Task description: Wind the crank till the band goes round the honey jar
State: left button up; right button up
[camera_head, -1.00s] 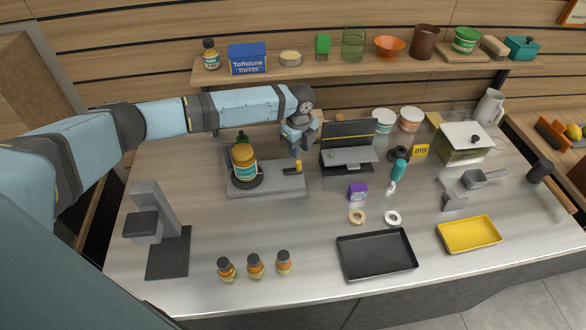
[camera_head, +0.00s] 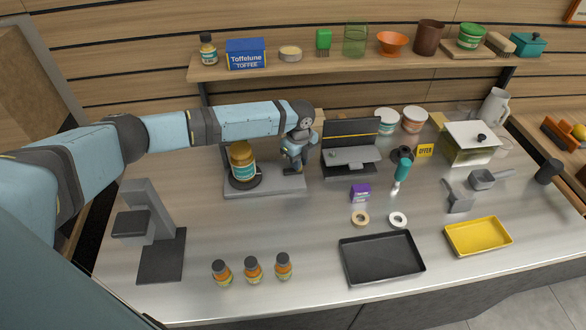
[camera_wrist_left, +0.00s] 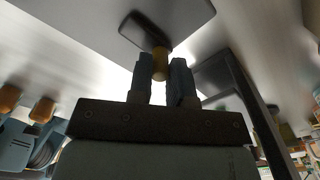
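The honey jar (camera_head: 243,164), amber with a yellow lid and a teal-and-white label, stands upright on a dark round turntable of the grey winding stand (camera_head: 266,188). The crank is at the stand's right end. Its yellow knob shows in the left wrist view (camera_wrist_left: 160,65), on a dark crank arm (camera_wrist_left: 142,32). My left gripper (camera_head: 296,168) is down at the crank and hides most of it in the head view. Its fingers (camera_wrist_left: 160,80) stand on both sides of the knob, which fills the gap between them. I cannot make out the band's edge on the jar. My right gripper is out of view.
Right of the crank stands a dark-lidded grey device (camera_head: 350,150), close to my gripper. A purple box (camera_head: 361,193) and two rings lie in front of it. Several small bottles (camera_head: 253,269) stand at the front. A grey press stand (camera_head: 148,230) is at left.

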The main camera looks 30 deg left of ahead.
pick_arm(q)
jog(key=shift+w+a, duration=0.45)
jog(key=shift+a, duration=0.05)
